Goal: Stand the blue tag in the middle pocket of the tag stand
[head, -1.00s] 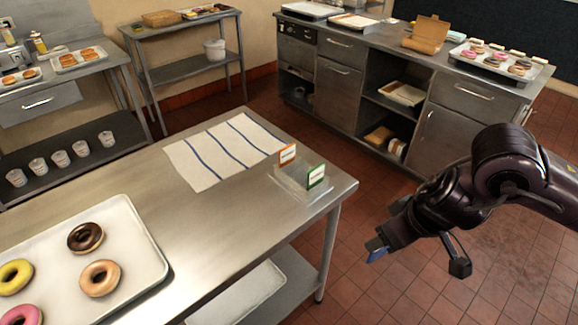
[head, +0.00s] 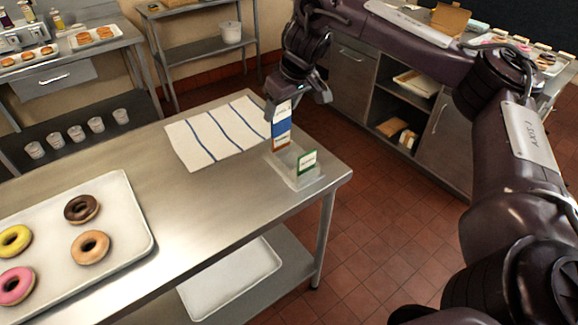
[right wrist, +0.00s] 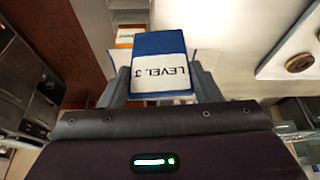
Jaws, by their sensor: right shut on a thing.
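My right gripper (head: 275,105) is shut on the blue tag (head: 281,130) and holds it upright above the tag stand. The tag's white end is at the fingers and its blue end points down. In the right wrist view the tag (right wrist: 160,45) sits between the two fingers (right wrist: 161,84), reading "LEVEL 3". The clear tag stand (head: 303,182) is at the table's far right corner. It holds a green tag (head: 307,161) and an orange tag (head: 281,147); the blue tag overlaps the orange one in the head view. The middle pocket cannot be made out. My left gripper is out of view.
A striped cloth (head: 208,135) lies left of the stand. A tray (head: 138,232) of doughnuts is at the table's left. The steel table (head: 190,205) is bare between them. A counter (head: 352,85) stands behind, across a tiled floor.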

